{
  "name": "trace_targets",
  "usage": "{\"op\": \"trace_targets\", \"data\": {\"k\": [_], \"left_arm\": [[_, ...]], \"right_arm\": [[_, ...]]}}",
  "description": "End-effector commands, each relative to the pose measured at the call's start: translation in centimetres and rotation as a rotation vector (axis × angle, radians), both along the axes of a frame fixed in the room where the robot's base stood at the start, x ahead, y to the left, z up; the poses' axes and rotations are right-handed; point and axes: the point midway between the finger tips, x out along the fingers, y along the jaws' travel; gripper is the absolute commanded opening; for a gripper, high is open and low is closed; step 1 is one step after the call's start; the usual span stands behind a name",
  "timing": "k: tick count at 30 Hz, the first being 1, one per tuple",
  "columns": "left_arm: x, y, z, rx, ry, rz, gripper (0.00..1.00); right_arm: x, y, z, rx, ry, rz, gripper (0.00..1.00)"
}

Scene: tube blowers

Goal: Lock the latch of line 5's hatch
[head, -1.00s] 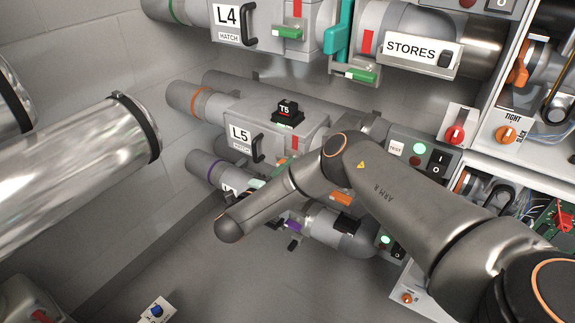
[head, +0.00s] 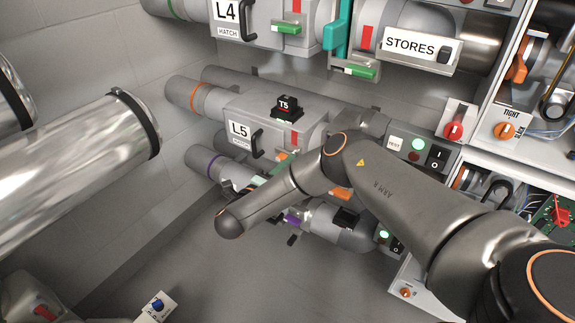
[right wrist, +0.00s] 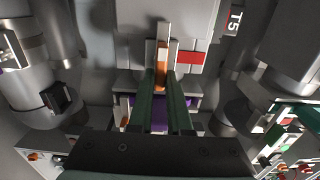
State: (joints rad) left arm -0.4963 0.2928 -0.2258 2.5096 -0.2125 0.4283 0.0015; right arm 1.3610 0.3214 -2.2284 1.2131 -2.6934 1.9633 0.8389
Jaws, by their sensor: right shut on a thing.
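Line 5's hatch (head: 262,112) is the grey box with the L5 plate (head: 238,130), a black handle and a T5 tag. A bit of its orange latch (head: 282,156) shows low on its front, beside my right arm. In the right wrist view the orange latch (right wrist: 161,62) stands between the tips of my right gripper (right wrist: 161,78). Its two green fingers are closed on it. In the head view my right arm hides most of this gripper. The latch's exact seating cannot be told. My left gripper is not in view.
The L4 hatch (head: 262,18) with its green latch is above. A purple-banded line (head: 226,172) runs just below line 5, close under the fingers in the wrist view. The control cabinet with a red knob (head: 454,131) stands to the right. Open floor lies below.

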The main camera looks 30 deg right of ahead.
Motion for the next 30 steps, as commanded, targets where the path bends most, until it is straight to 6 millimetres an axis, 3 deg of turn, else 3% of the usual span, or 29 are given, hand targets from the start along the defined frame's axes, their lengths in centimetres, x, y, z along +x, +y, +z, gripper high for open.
{"op": "trace_targets", "data": {"k": [1, 9, 19, 23, 28, 29, 30], "left_arm": [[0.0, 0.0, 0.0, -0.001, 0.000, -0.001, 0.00], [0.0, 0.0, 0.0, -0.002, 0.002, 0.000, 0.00], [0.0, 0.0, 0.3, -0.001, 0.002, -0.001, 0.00], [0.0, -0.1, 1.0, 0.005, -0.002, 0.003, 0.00], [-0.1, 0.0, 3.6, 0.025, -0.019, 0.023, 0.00], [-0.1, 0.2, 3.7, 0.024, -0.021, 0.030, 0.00], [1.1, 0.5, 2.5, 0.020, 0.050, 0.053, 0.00]], "right_arm": [[0.0, 0.2, -0.1, 0.005, 0.002, 0.004, 0.17], [0.0, 0.1, -0.1, 0.002, 0.001, 0.002, 0.46], [-0.2, 0.6, 0.1, 0.001, 0.002, 0.002, 0.46], [-0.9, 2.4, 0.2, 0.001, 0.002, 0.005, 0.46], [-1.9, 5.1, 0.8, -0.001, 0.002, 0.008, 0.46], [-2.1, 5.5, 0.6, 0.000, 0.001, 0.008, 0.46], [-2.4, 6.2, 0.5, 0.000, 0.002, 0.007, 0.46]]}}
